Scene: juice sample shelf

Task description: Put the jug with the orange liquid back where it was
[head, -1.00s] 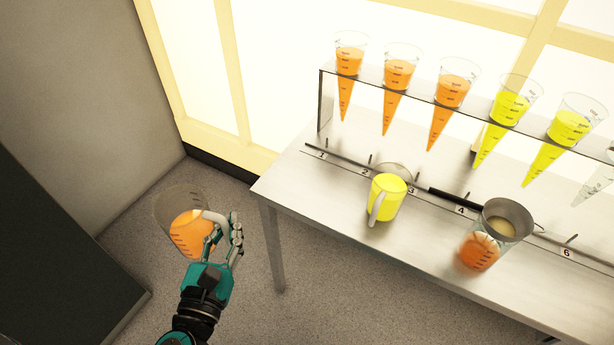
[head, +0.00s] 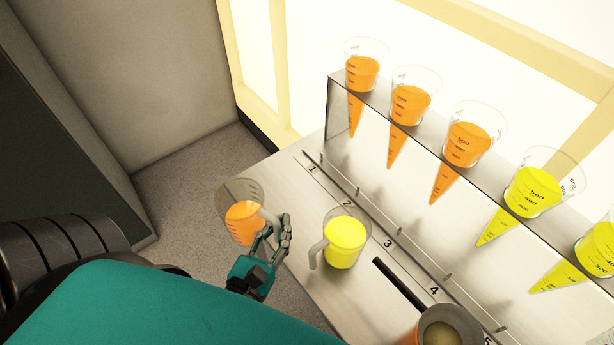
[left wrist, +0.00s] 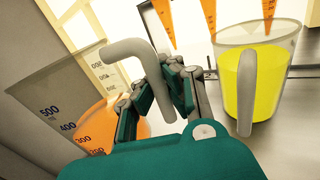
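The clear jug with the orange liquid (head: 240,212) is at the left end of the table in the head view, upright or nearly so. It appears held up, partly in front of the table's left edge. My left gripper (head: 277,240) is closed around its handle. In the left wrist view the jug (left wrist: 62,100) is at the left, its pale handle (left wrist: 135,48) running into the teal fingers. A jug with yellow liquid (head: 345,243) stands on the table (head: 300,205) just right of my gripper, near mark 2. My right gripper is not in view.
A shelf (head: 440,125) holds several cones of orange and yellow liquid. A rail with numbered marks (head: 347,203) runs along the table. A black-handled sieve (head: 398,283) rests on an orange container (head: 408,338) at the lower right. The table near mark 1 looks clear.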

